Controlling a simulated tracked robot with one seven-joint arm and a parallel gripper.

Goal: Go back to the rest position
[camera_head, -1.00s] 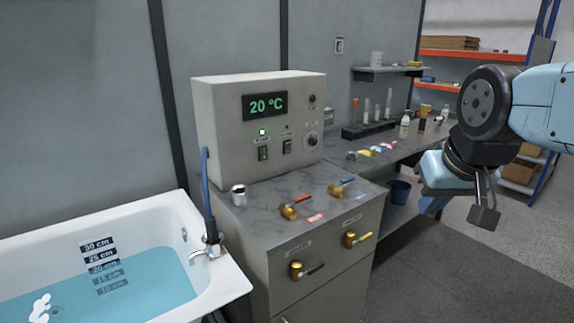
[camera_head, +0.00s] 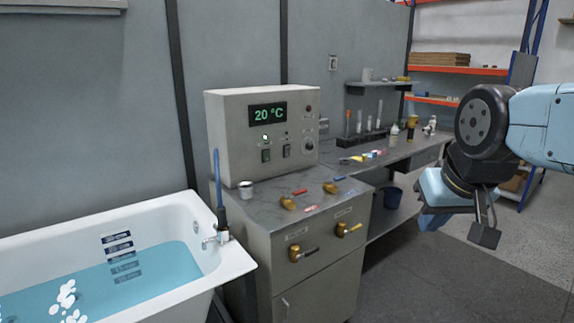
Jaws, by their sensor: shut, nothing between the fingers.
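My gripper (camera_head: 484,236) hangs at the right of the body camera view, at the end of my pale blue and black arm. Its grey fingers are together with nothing between them. It is in front of the bench and the floor, apart from every object, with free space around it. The arm is bent, with its black joint above the gripper.
A bathtub (camera_head: 232,262) with blue water and white foam is at left. A grey cabinet (camera_head: 330,280) with brass valves carries a control box (camera_head: 225,130) reading 20 °C. A workbench (camera_head: 400,152) with bottles stands behind. Dark floor (camera_head: 430,285) is clear at lower right.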

